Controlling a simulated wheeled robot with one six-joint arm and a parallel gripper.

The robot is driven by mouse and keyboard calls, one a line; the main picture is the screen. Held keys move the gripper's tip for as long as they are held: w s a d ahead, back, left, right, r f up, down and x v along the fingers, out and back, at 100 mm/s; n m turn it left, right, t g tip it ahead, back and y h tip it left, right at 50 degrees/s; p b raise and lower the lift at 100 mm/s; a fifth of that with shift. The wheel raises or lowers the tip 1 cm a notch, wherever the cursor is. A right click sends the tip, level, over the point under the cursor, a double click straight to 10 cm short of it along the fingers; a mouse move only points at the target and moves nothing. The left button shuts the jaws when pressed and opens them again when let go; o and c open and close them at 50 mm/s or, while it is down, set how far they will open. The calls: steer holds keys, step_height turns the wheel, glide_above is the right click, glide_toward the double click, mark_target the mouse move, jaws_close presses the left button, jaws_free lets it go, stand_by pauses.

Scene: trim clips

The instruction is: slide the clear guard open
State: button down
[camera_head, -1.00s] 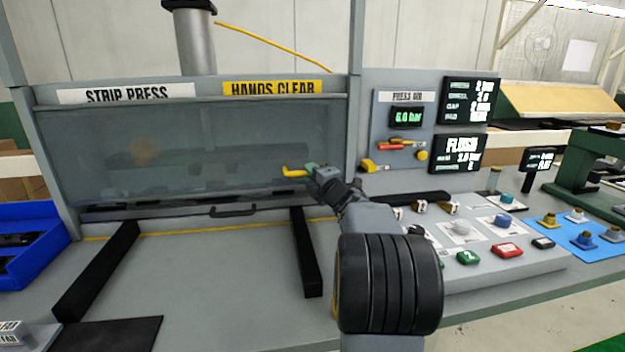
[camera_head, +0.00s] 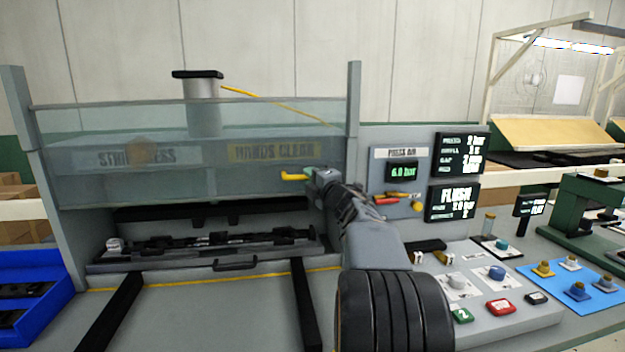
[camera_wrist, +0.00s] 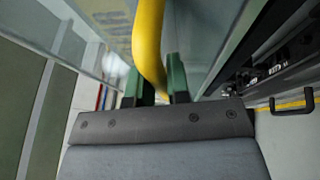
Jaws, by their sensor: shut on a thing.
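The clear guard (camera_head: 120,182) of the strip press is raised in the head view. Its pane covers the strip press and hands clear labels, and its lower edge stands well above the press bed. My gripper (camera_head: 309,175) is at the guard's lower right, shut on the yellow guard handle (camera_head: 293,178). In the wrist view the yellow handle (camera_wrist: 149,45) runs between the green fingers of my gripper (camera_wrist: 161,85). Below the guard, the press opening shows a dark fixture (camera_head: 215,243) on the bed. Part of the handle is hidden by my fingers.
A black drawer-type handle (camera_head: 236,265) is at the bed's front. A blue bin (camera_head: 30,285) stands at left. To the right are a button panel (camera_head: 480,300), a press air panel (camera_head: 402,180) and a blue mat (camera_head: 590,290) with several small parts.

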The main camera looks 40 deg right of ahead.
steer(key=c, duration=1.1)
jaws_free()
steer(key=s+f+b, duration=0.2)
steer(key=s, duration=1.1)
steer(key=shift+s+a+f, duration=0.15)
steer(key=shift+s+a, duration=0.15)
steer(key=shift+a, duration=0.05)
